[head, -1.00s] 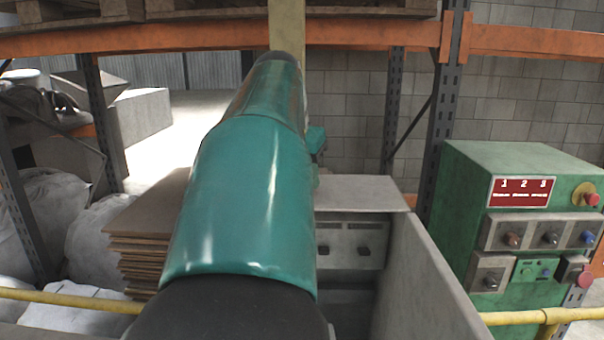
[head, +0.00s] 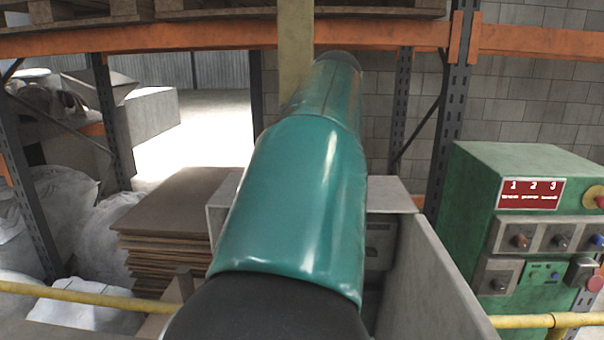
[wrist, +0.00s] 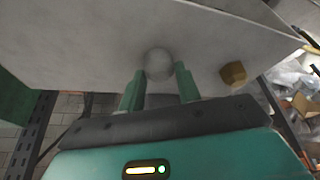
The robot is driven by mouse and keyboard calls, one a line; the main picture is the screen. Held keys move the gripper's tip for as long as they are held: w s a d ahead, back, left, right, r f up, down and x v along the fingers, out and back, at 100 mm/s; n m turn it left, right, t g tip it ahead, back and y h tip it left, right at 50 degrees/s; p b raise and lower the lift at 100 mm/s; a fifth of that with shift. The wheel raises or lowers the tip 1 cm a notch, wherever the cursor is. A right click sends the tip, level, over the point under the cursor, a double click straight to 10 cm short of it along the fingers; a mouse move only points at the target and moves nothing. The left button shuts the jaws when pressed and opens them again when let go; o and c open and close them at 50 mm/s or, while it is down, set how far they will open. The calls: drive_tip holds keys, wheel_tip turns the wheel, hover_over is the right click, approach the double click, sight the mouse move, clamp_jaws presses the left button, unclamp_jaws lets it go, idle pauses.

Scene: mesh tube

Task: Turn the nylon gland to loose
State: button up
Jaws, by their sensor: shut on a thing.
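In the wrist view, a pale grey, rounded piece, which I take to be the nylon gland (wrist: 158,61), sits on a light grey panel (wrist: 80,50). My gripper (wrist: 159,74) has its two green fingers on either side of this piece and is shut on it. A brass-coloured, faceted fitting (wrist: 233,74) sits on the same panel to the right, apart from the fingers. I cannot tell from the surface how far the gland is turned. In the head view my own arm hides the gripper and the gland.
In the head view, a grey open enclosure (head: 432,275) stands beyond and right of my arm. A green control cabinet (head: 475,185) with knobs is at the right. Stacked brown sheets (head: 160,235) and white sacks (head: 65,205) are at the left. A yellow rail (head: 70,293) crosses low in front.

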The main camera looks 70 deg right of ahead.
drive_tip(key=n+t+y, duration=0.1)
drive_tip(key=n, duration=0.2)
drive_tip(key=shift+s+d+n, duration=0.1)
drive_tip(key=shift+n, duration=0.3)
drive_tip(key=n+y, duration=0.1)
drive_tip(key=n, duration=0.2)
drive_tip(key=shift+d+n+y, duration=0.1)
drive_tip(key=shift+n+y, duration=0.2)
drive_tip(key=n, duration=0.2)
drive_tip(key=n+y, duration=0.1)
drive_tip(key=n, duration=0.1)
drive_tip(key=shift+d+n+t+y, duration=0.1)
drive_tip(key=shift+n+t+y, duration=0.2)
drive_tip(key=shift+n+y, duration=0.7)
drive_tip(key=shift+n, duration=1)
drive_tip(key=o, duration=1)
drive_tip(key=shift+c, duration=0.2)
